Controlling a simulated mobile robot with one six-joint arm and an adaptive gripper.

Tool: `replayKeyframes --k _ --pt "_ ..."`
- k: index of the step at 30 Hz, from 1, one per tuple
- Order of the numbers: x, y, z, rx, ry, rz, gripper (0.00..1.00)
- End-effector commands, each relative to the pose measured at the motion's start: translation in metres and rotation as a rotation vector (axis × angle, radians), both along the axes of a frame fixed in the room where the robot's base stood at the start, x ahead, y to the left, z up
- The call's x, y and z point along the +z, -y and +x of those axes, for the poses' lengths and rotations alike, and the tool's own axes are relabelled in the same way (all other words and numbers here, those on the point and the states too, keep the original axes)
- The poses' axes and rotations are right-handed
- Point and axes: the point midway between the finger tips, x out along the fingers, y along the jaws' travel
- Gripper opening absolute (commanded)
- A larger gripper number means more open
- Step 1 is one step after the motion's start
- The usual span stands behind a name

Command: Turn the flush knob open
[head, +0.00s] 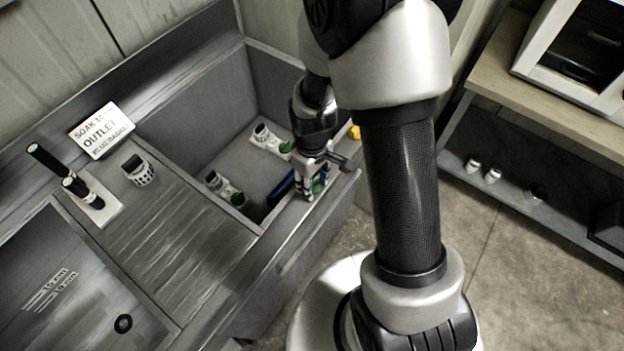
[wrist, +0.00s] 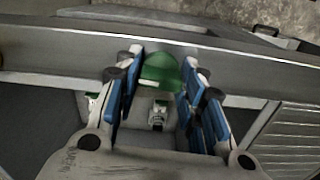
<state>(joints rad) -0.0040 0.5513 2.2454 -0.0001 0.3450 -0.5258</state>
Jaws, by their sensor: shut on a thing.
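A green rounded knob (wrist: 160,72), which looks like the flush knob, sits at the grey basin's front rim between my fingertips in the wrist view. My gripper (wrist: 158,80) has its blue-padded fingers shut on it, one on each side. In the head view my gripper (head: 312,188) points down at the basin's front right rim, and a bit of green (head: 318,185) shows between its fingers. The knob's base and its turn angle are mostly hidden by the fingers.
The grey basin (head: 225,130) holds several white-and-green fittings, one at its back (head: 268,140) and one at its front left (head: 225,187). A yellow knob (head: 354,132) is right of my gripper. An outlet sign (head: 101,131) and black handles (head: 76,187) stand at left.

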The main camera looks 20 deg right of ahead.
Motion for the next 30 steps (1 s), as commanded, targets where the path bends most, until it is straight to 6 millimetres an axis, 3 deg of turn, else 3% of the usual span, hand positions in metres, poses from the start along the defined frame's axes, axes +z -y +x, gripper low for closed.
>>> replayKeyframes --k 9,24,25,30 --pt "0.0001 0.0 0.0004 0.1 0.001 0.001 0.13" --pt "0.0001 0.0 0.0004 0.117 0.001 0.0 0.13" --pt "0.0 0.0 0.0002 0.117 0.001 -0.001 0.38" --pt "0.0001 0.0 0.0002 0.115 0.0 0.0 0.5"
